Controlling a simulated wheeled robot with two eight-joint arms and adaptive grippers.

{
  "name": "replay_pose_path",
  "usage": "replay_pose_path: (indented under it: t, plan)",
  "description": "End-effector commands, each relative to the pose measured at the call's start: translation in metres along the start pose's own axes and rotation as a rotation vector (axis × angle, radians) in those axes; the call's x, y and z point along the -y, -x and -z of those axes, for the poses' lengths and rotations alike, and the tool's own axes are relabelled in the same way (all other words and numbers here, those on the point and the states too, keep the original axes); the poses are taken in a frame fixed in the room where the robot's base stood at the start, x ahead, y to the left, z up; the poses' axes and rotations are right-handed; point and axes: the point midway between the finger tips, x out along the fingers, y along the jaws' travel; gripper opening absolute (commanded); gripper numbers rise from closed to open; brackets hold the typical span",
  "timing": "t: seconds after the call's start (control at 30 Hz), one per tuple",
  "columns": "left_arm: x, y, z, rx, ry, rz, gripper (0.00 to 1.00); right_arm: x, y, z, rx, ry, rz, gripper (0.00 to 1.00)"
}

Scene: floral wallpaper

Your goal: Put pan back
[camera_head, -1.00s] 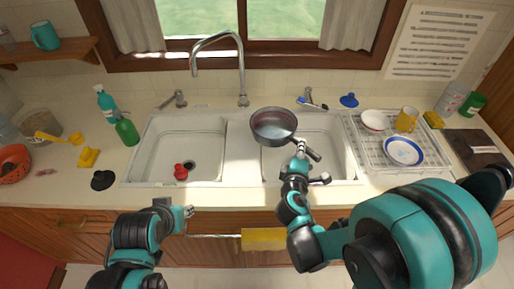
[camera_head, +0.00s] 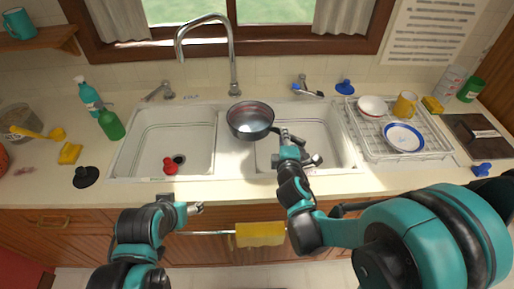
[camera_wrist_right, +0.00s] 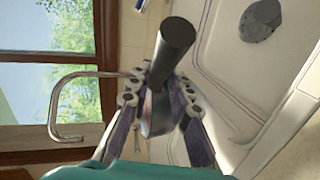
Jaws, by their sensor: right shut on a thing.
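The dark metal pan (camera_head: 250,120) is held above the divider between the two sink basins, its bowl facing up. My right gripper (camera_head: 289,139) is shut on the pan's handle, at the right of the bowl. In the right wrist view the dark handle (camera_wrist_right: 174,52) sticks out between the fingers of my right gripper (camera_wrist_right: 162,98). My left gripper (camera_head: 196,208) is low in front of the counter edge, away from the pan. Its finger opening is too small to make out.
The left basin (camera_head: 192,133) holds a red stopper (camera_head: 170,166). The tall faucet (camera_head: 235,72) rises behind the pan. A dish rack (camera_head: 435,150) with plates and a yellow mug (camera_head: 405,105) stands right. Bottles (camera_head: 111,125) stand left. A yellow towel (camera_head: 260,234) hangs in front.

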Motion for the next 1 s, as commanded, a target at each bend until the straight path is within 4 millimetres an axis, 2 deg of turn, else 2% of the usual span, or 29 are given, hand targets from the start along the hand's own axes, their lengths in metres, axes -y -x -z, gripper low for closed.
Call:
replay_pose_path:
  t: [0.03, 0.1, 0.33, 0.53, 0.8, 1.0]
  plan:
    - [0.0, -0.008, -0.006, 0.0, 0.0, 0.0, 0.67, 0.011, -0.008, 0.014, -0.007, 0.003, -0.001, 0.0]
    - [0.0, -0.013, -0.01, 0.0, 0.0, 0.0, 0.67, 0.02, -0.016, 0.028, -0.007, 0.002, -0.002, 0.0]
    - [0.0, -0.023, -0.017, 0.0, 0.0, 0.0, 0.67, 0.037, -0.034, 0.059, -0.002, 0.0, -0.001, 0.0]
    - [0.0, -0.027, -0.019, 0.0, 0.0, 0.0, 0.67, 0.044, -0.038, 0.064, 0.0, -0.002, -0.001, 0.0]
    - [0.0, -0.044, -0.032, 0.0, 0.0, 0.0, 0.67, 0.079, -0.047, 0.062, 0.0, -0.001, -0.001, 0.0]
    - [0.0, -0.043, -0.03, 0.0, 0.0, 0.0, 0.67, 0.077, -0.046, 0.061, 0.0, -0.001, -0.001, 0.0]
